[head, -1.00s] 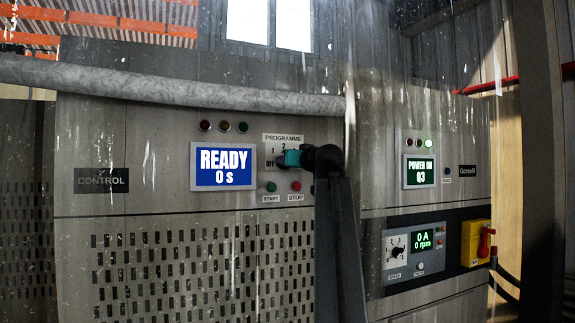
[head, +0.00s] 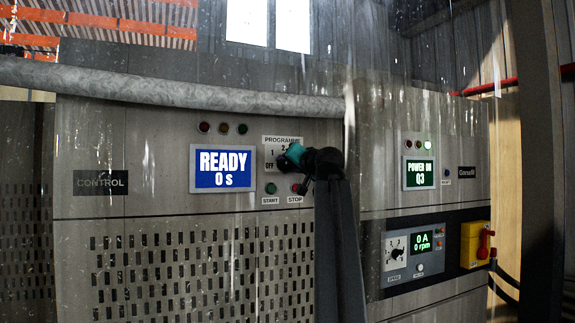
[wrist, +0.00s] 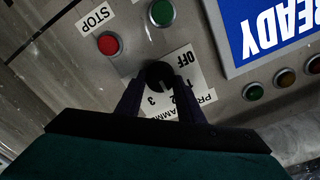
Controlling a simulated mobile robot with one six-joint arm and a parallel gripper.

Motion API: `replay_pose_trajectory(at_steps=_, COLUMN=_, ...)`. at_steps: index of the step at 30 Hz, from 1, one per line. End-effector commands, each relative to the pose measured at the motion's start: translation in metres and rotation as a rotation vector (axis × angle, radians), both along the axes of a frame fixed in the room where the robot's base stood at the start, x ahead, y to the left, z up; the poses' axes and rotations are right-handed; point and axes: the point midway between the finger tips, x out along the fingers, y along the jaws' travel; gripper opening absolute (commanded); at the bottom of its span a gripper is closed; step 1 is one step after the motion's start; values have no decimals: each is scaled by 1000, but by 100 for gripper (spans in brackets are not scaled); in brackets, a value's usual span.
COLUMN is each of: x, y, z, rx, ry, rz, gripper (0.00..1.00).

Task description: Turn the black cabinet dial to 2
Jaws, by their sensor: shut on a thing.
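The black dial (wrist: 159,75) sits on the white PROGRAMME plate (wrist: 170,88), marked OFF, 1, 2 and 3. In the wrist view the plate appears upside down and partly covered by my fingers. My gripper (wrist: 160,82) has its two dark fingers closed on the dial, one on each side. A small light mark on the dial points toward the numerals, near the 2, but its exact alignment is hard to tell. In the head view the plate (head: 270,141) shows, while my gripper (head: 284,161) with its teal body hides the dial.
The blue screen (head: 221,168) reads READY 0 s. Green START (head: 271,188) and red STOP (head: 295,188) buttons sit just below the dial, close to my gripper. A grey padded pipe (head: 170,88) runs above. The right cabinet has another dial (head: 395,245) and a red-handled switch (head: 475,244).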

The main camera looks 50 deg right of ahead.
Motion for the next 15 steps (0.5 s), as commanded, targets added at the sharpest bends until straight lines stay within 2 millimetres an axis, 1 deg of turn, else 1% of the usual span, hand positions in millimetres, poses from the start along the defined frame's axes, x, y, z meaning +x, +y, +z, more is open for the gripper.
replay_pose_trajectory(at_steps=7, x=1, y=1, z=-2, rx=2, ry=5, rz=3, gripper=12)
replay_pose_trajectory(at_steps=8, x=1, y=1, z=-2, rx=2, ry=5, rz=3, gripper=36)
replay_pose_trajectory(at_steps=9, x=1, y=1, z=-3, rx=2, ry=5, rz=3, gripper=43)
replay_pose_trajectory(at_steps=11, x=0, y=1, z=-2, rx=1, ry=5, rz=2, gripper=53)
replay_pose_trajectory(at_steps=15, x=0, y=1, z=-1, rx=0, ry=3, rz=2, gripper=53)
